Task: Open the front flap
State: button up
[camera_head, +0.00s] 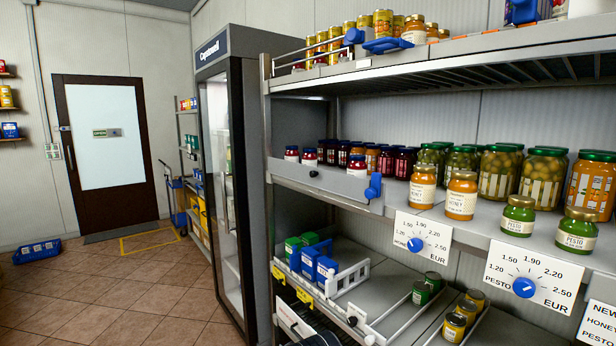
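No part is clearly marked as the front flap. A grey front panel (335,187) runs along the left part of the middle shelf's front edge, with a small black knob (313,173) on it and a blue handle (373,187) at its right end. The panel stands upright and looks shut. Lower down, a white wire-sided tray (348,279) holds blue and green boxes (310,257). A white labelled plate (293,318) sits below it at the lower left, partly cut off by the frame. My gripper is not in view.
Jars of honey (461,196) and pesto (518,216) stand near the middle shelf's front edge. Price dials with blue knobs (416,244) hang below. A tall glass-door cooler (223,190) stands left of the shelves. The tiled floor (110,300) at left is mostly clear.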

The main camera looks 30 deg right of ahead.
aim_at(353, 187)
jog(key=u, duration=0.45)
jog(key=i, duration=0.65)
jog(key=u, duration=0.25)
